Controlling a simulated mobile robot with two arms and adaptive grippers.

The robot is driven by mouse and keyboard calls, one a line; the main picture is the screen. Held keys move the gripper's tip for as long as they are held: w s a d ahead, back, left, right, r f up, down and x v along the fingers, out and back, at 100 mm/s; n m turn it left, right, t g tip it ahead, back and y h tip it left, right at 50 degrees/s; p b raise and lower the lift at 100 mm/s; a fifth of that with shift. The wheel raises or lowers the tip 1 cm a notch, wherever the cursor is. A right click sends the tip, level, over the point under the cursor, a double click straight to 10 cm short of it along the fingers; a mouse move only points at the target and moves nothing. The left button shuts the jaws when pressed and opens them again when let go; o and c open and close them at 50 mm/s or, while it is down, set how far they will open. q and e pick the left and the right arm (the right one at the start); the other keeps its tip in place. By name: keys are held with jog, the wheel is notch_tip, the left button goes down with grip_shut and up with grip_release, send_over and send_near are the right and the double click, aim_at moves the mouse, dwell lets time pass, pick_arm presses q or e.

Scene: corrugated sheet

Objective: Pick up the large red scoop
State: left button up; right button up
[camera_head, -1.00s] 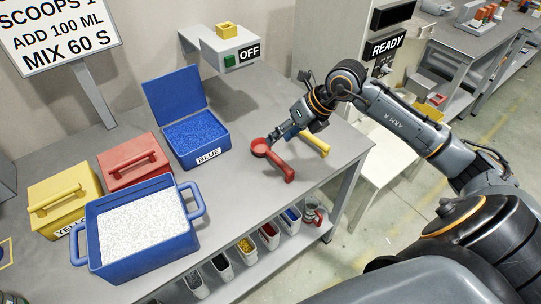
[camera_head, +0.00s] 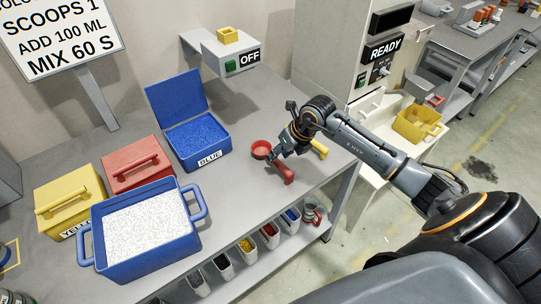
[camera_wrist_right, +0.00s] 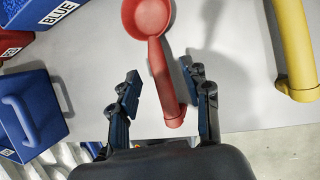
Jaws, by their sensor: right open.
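The large red scoop (camera_head: 261,149) lies on the grey table, its bowl toward the back left and its handle toward the front right. In the right wrist view the scoop (camera_wrist_right: 156,60) has its round bowl at the top and its handle reaching down between my fingers. My right gripper (camera_head: 278,158) is over the scoop and hides part of its handle. In the wrist view the right gripper (camera_wrist_right: 165,92) is open, with one finger on each side of the handle; the right finger is close to it. My left gripper is not in view.
A yellow scoop (camera_head: 319,149) lies just right of the red one, also in the wrist view (camera_wrist_right: 292,50). An open blue box (camera_head: 197,138) of blue grains stands to the left. A blue tub (camera_head: 190,238) of white grains stands nearer. The table's right edge is close.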

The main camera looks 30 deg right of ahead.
jog(key=shift+x, duration=1.3)
jog(key=shift+r, duration=0.1)
grip_shut()
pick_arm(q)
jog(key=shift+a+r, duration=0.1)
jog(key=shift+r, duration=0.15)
